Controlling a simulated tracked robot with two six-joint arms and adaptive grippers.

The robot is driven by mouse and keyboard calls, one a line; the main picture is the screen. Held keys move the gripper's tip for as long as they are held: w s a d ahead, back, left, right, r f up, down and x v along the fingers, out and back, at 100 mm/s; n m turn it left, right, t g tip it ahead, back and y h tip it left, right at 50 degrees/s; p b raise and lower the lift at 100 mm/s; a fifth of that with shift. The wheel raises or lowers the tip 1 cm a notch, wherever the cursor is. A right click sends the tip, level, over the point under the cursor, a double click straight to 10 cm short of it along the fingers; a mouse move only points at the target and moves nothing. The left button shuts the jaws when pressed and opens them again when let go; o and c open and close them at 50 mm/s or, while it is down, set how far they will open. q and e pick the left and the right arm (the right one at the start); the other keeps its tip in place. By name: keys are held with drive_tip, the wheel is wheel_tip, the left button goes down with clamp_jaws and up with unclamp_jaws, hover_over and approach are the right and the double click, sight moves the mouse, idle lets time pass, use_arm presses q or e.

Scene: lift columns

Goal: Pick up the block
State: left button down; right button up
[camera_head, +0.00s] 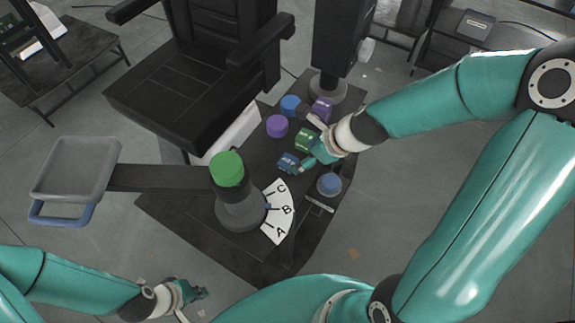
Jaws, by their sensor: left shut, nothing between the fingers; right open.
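Several blocks lie on the dark platform (165,208): a blue block (287,163), a green block (304,137) and a purple block (321,110). My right gripper (307,161) reaches in from the right, open. Its fingertips are close beside the blue block and just below the green block; I cannot tell whether they touch either. The gripper partly covers the area right of these two blocks. My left gripper (199,293) is shut and empty at the lower left, over the floor and away from the blocks.
A purple cylinder (277,126) and a blue cylinder (290,104) stand behind the blocks. A blue knob (329,183) is at right. A green-topped post (227,167) with an A-B-C dial (278,211) stands in front.

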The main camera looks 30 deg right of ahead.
sight(289, 162)
drive_tip(key=shift+b+x, duration=0.35)
drive_tip(key=shift+x, duration=0.85)
drive_tip(key=b+x, duration=0.2)
drive_tip(key=x, duration=0.2)
drive_tip(key=shift+w+a+f+b, duration=0.15)
drive_tip(key=shift+w+f+b, duration=0.2)
drive_tip(key=shift+w+b, duration=0.1)
use_arm(q)
wheel_tip(289, 162, down, 4)
drive_tip(key=shift+f, duration=0.2)
use_arm(e)
drive_tip(key=shift+s+r, duration=0.1)
clamp_jaws()
